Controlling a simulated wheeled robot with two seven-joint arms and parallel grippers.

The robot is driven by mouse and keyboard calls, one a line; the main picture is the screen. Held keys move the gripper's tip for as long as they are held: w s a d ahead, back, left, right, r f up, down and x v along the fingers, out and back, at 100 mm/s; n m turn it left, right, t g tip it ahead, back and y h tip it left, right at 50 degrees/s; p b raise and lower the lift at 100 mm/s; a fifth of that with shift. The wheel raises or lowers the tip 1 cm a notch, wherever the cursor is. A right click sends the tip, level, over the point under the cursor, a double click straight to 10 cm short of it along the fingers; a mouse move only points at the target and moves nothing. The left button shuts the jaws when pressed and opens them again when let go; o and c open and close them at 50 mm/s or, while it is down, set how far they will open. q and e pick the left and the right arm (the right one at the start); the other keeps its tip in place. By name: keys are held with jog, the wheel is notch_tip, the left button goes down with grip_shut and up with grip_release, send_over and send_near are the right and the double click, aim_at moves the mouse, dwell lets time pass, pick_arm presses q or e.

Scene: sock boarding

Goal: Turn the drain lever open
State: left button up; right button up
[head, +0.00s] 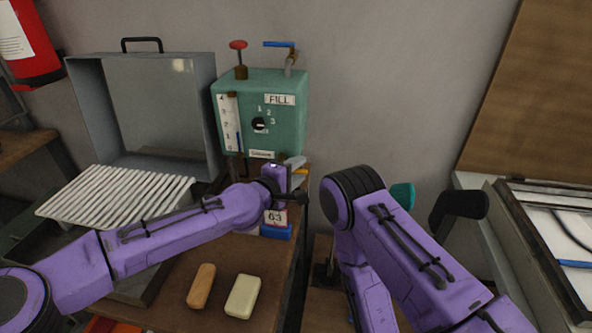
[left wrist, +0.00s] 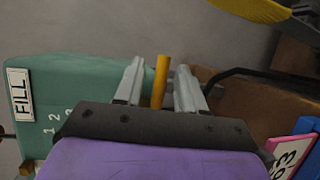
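The green tank (head: 258,115) stands at the back on the bench, with a FILL label, a dial and a level gauge. A yellow lever (head: 300,172), apparently the drain lever, shows below its right side, partly hidden by my left gripper (head: 294,169). In the left wrist view, the yellow lever (left wrist: 160,80) stands between the two fingers of my left gripper (left wrist: 157,86). The fingers are apart, with a gap visible on each side of the lever. My right arm is in the head view, but its gripper is out of sight.
A red knob (head: 238,45) and blue-handled valve (head: 279,44) top the tank. A number card (head: 275,218) stands near my left gripper. Two soap-like bars (head: 202,286) (head: 243,296) lie on the bench. An open grey case (head: 88,110) and white slatted rack (head: 115,197) are left.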

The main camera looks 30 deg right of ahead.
pick_arm(q)
grip_shut()
jog(key=shift+f+b, duration=0.15)
jog(key=shift+b, duration=0.55)
jog(key=n+b, duration=0.1)
jog(key=b, duration=0.2)
jog(key=r+n+h+b, duration=0.1)
jog(key=n+b, duration=0.1)
jog(key=b, duration=0.1)
jog(key=n+h+b, duration=0.1)
jog(key=b, duration=0.2)
jog(key=shift+w+a+r+n+t+b, duration=0.15)
jog(key=shift+a+r+n+t+b, duration=0.15)
jog(key=shift+r+n, duration=0.1)
pick_arm(e)
notch_tip(320, 180, down, 11)
pick_arm(q)
jog(key=shift+r+n+h+b, duration=0.45)
jog(key=shift+n+b, duration=0.25)
jog(key=shift+b, duration=0.3)
pick_arm(e)
jog(key=shift+f, duration=1)
pick_arm(q)
jog(key=shift+r, duration=0.1)
jog(key=shift+w, duration=0.1)
grip_release()
jog(key=shift+a, duration=0.1)
